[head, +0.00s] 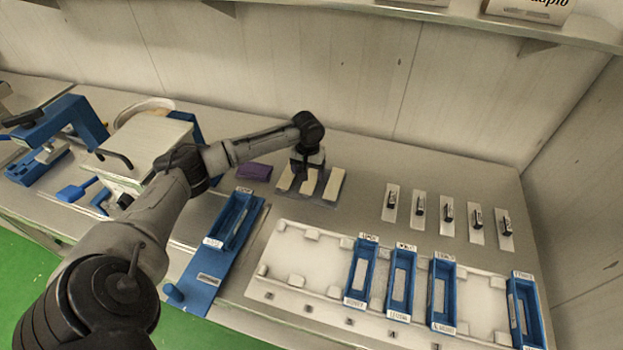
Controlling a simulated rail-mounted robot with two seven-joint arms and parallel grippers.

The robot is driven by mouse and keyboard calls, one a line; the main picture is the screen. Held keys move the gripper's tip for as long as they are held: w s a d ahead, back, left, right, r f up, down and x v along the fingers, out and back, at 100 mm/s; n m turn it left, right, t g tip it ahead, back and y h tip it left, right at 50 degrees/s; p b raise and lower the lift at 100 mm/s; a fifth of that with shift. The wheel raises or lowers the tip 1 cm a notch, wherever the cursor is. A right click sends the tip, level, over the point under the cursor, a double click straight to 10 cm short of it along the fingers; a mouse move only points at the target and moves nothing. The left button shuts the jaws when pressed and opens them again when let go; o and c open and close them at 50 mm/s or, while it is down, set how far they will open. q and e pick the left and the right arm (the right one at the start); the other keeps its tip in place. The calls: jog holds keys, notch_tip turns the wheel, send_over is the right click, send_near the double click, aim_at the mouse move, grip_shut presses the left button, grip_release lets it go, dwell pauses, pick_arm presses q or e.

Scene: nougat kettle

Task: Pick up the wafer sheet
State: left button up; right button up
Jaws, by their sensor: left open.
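Three pale cream strips, which look like wafer sheets, lie side by side on the counter near the middle of the head view: a left one (285,178), a middle one (308,183) and a right one (334,185). My left gripper (307,168) points down over the far end of the middle strip, with its jaws open. It hides that far end, and I cannot tell whether the fingers touch the strip. My right gripper is not in view.
A purple block (254,172) lies left of the strips. In front are a blue tray fixture (208,275) and a white tray (305,255) with several narrow blue boxes. Several small plates with dark handles (419,210) stand at right. A boxy kettle unit (145,145) stands at left.

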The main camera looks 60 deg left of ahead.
aim_at(309, 184)
pick_arm(q)
notch_tip(309, 184, down, 5)
jog(key=shift+d+b, duration=0.1)
jog(key=shift+b, duration=0.25)
jog(key=c, duration=1)
jog(key=shift+r, duration=0.1)
